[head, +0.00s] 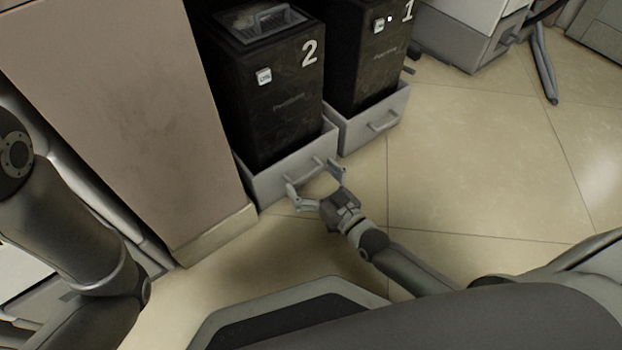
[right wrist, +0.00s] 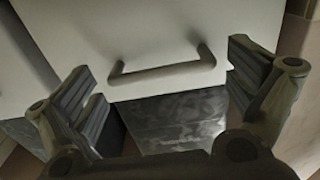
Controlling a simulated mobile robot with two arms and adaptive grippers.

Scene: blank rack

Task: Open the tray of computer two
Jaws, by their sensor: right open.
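Computer two (head: 283,100) is a black tower marked with a white 2. It stands upright in a light grey tray (head: 270,184) low on the floor in the head view. The tray's front has a bar handle (head: 305,172), which also shows in the right wrist view (right wrist: 165,74). My right gripper (head: 316,182) is open at the tray's front, its fingers on either side of the handle. In the right wrist view the handle lies between and ahead of the spread fingers, with no clear contact. My left gripper is out of view; only my left arm shows.
Computer one (head: 362,60) stands in its own grey tray (head: 372,125) with a handle, just right of computer two. A brown panel (head: 120,110) stands close on the left. The tiled floor (head: 480,170) to the right is clear.

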